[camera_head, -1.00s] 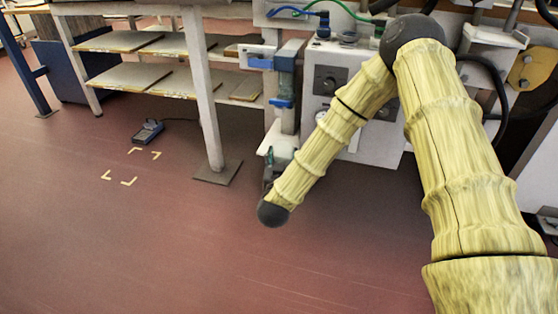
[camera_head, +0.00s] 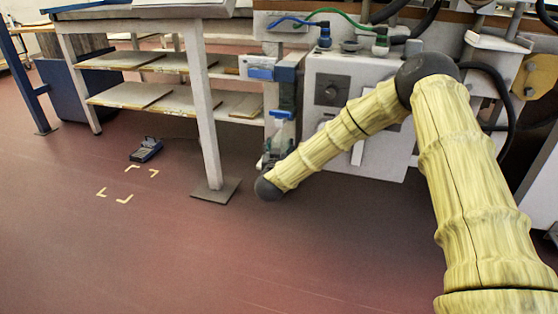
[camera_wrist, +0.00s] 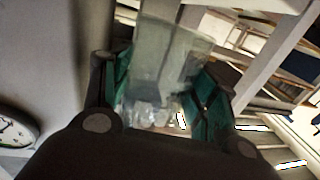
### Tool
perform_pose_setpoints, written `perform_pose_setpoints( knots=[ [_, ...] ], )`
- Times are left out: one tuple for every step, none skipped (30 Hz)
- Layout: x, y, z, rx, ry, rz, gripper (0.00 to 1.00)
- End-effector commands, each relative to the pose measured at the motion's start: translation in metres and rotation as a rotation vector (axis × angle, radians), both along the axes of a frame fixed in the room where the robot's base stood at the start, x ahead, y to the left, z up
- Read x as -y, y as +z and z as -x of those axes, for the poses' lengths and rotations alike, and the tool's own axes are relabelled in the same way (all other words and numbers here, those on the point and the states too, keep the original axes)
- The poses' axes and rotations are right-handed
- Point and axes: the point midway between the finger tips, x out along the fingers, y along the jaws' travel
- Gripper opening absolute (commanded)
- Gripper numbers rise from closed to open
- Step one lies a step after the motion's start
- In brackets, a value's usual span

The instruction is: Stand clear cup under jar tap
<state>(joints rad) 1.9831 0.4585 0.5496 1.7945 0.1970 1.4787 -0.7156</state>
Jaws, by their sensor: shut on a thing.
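The clear cup (camera_wrist: 165,65) is between the two teal finger pads of my gripper (camera_wrist: 160,98) in the wrist view. The pads close on it from both sides, and the background shows blurred through its wall. In the head view my gripper (camera_head: 275,146) is small and dark, low in front of the grey machine at the end of my arm, and partly covered by my own wrist. The cup cannot be made out clearly there. I cannot identify a jar or its tap in either view.
A grey machine box (camera_head: 330,92) with hoses stands behind my arm. A shelved bench (camera_head: 205,120) is left of it, its leg on a floor plate. A handheld device (camera_head: 146,150) lies on the floor by yellow corner marks (camera_head: 126,184). A round dial (camera_wrist: 16,130) shows at the wrist view's left.

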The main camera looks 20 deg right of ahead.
Motion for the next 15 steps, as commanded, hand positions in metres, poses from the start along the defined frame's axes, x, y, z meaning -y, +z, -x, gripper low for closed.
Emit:
perform_pose_setpoints(
  knots=[
    [0.001,-0.002,-0.004,0.0,0.0,-0.001,0.41],
    [0.001,-0.001,-0.006,0.0,0.0,-0.001,0.41],
    [0.002,-0.001,-0.007,0.0,0.0,0.0,0.41],
    [0.002,-0.001,-0.008,0.0,0.0,0.0,0.41],
    [0.002,-0.002,-0.008,0.0,0.0,0.0,0.41],
    [0.002,-0.004,-0.008,-0.001,0.0,0.0,0.41],
    [0.002,-0.006,-0.008,-0.001,0.0,0.0,0.41],
    [0.002,-0.009,-0.008,-0.001,0.0,0.0,0.41],
    [0.002,-0.013,-0.008,-0.002,0.0,0.0,0.41],
    [0.002,-0.017,-0.008,-0.002,0.0,0.0,0.41],
    [0.003,-0.02,-0.008,-0.002,0.0,0.0,0.41],
    [0.003,-0.025,-0.008,-0.002,-0.001,-0.001,0.41],
    [0.002,-0.028,-0.008,-0.002,-0.001,-0.001,0.41],
    [0.002,-0.031,-0.008,-0.001,0.0,-0.002,0.41],
    [0.002,-0.034,-0.008,-0.001,0.0,-0.002,0.41]
  ],
)
